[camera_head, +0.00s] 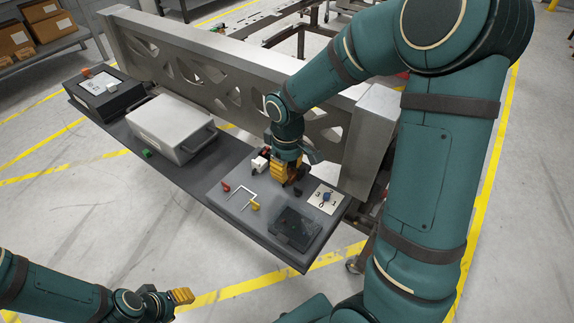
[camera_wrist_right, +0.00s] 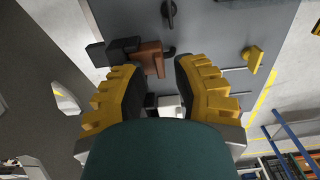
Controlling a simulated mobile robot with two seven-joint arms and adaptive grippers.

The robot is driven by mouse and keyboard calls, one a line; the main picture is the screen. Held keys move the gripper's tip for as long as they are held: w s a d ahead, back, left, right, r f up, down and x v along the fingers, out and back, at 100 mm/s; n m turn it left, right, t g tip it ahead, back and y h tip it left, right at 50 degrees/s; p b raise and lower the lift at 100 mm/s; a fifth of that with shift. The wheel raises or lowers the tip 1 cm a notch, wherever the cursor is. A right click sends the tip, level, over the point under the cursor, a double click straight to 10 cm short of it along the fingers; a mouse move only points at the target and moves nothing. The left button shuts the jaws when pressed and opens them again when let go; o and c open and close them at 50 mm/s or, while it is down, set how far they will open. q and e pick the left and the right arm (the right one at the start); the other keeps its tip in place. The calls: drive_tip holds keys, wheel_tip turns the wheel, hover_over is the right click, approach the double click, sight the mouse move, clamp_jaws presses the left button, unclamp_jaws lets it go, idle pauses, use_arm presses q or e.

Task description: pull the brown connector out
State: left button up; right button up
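The brown connector (camera_wrist_right: 151,60) shows in the right wrist view, next to a black part (camera_wrist_right: 112,51) on the grey board. It lies just beyond and between the fingertips of my right gripper (camera_wrist_right: 156,68). The yellow fingers stand apart, with visible gaps, and hold nothing that I can see. In the head view my right gripper (camera_head: 287,174) points down at the board's back part and hides most of the connector. My left gripper (camera_head: 178,297) is at the lower left, away from the table; its finger gap is unclear.
The dark table (camera_head: 235,190) carries a grey lidded box (camera_head: 170,125), a black case (camera_head: 105,92), a red knob (camera_head: 226,187), a white bar handle (camera_head: 241,194), a yellow part (camera_head: 254,206), a white plate (camera_head: 324,197) and a dark box (camera_head: 297,228). A metal chassis beam (camera_head: 215,75) stands behind.

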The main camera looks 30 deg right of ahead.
clamp_jaws()
drive_tip(key=shift+s+a, duration=0.25)
drive_tip(key=shift+a, duration=0.45)
drive_tip(key=shift+s+a, duration=0.25)
drive_tip(key=shift+a, duration=0.4)
idle(0.4)
drive_tip(key=c, duration=0.5)
unclamp_jaws()
drive_tip(key=o, duration=0.5)
drive_tip(key=shift+c, duration=0.2)
drive_tip(key=shift+r, duration=0.1)
wheel_tip(320, 180, up, 6)
drive_tip(key=p, duration=0.4)
drive_tip(key=shift+p, duration=0.4)
